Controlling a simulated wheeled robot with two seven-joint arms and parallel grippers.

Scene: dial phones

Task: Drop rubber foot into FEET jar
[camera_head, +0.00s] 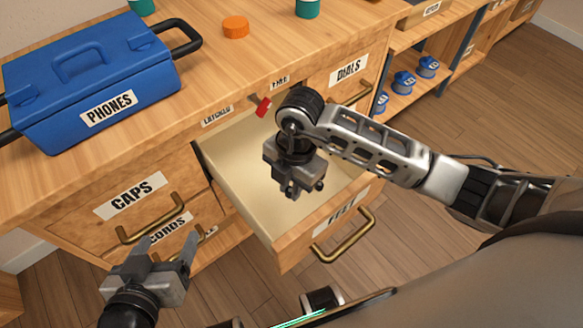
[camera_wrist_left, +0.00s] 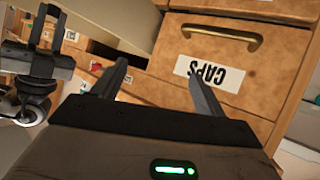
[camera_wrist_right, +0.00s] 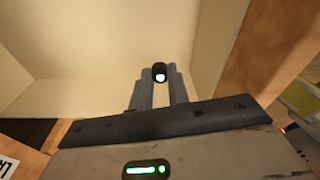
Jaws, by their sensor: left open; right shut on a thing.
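My right gripper (camera_head: 291,192) is over the open drawer labelled FEET (camera_head: 290,247). In the right wrist view its fingers (camera_wrist_right: 158,90) are shut on a small black rubber foot (camera_wrist_right: 158,69) with a pale end. The pale drawer interior behind it looks empty where visible. My left gripper (camera_head: 168,246) is open and empty, in front of the CAPS and CORDS drawers. Two teal containers, one at top centre (camera_head: 307,8) and one at top left (camera_head: 143,6), are cut off by the picture edge. No FEET jar label is readable.
A blue PHONES box (camera_head: 90,80) stands on the counter at left. An orange disc (camera_head: 236,27) lies behind it to the right. A red lever (camera_head: 263,107) sits between LATCHED and FREE labels. Brass handles stick out. Shelves with blue items (camera_head: 403,82) stand at right.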

